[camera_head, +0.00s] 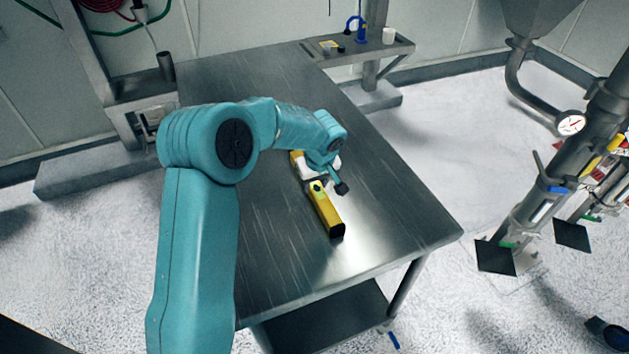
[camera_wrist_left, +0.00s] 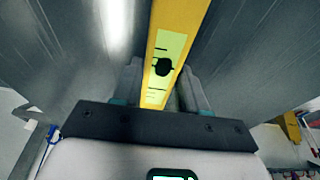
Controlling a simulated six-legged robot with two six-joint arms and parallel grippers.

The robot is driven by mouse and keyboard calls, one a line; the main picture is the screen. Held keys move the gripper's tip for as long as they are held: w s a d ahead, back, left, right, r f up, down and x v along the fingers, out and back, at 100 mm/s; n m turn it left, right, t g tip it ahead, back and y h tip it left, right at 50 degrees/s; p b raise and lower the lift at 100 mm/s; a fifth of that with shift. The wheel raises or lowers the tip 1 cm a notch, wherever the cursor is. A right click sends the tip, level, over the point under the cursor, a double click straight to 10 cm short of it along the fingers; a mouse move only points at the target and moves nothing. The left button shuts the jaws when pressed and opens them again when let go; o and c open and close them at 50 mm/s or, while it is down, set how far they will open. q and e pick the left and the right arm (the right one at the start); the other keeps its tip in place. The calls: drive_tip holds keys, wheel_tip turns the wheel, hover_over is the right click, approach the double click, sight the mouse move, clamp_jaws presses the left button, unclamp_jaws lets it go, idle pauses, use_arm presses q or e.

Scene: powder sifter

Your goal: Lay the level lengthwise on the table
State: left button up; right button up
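The level is a long yellow bar with a black end cap. In the head view the level (camera_head: 325,208) is over the middle of the metal table (camera_head: 270,265), its length running roughly along the table's long sides. Whether it touches the top is hard to tell. My left gripper (camera_head: 318,182) is at the level's middle, partly hidden by my own wrist. My right gripper is not in view.
A side shelf (camera_head: 390,47) at the table's far right holds a white cup (camera_head: 389,35) and a blue item (camera_head: 356,28). A metal post with a gauge (camera_head: 571,123) stands off to the right. The near and right parts of the tabletop are clear.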

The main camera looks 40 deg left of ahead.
sight(319, 193)
use_arm(q)
drive_tip(key=o, duration=0.3)
drive_tip(key=shift+w+f, duration=0.1)
drive_tip(key=v, duration=1.2)
drive_tip(key=shift+b, duration=0.45)
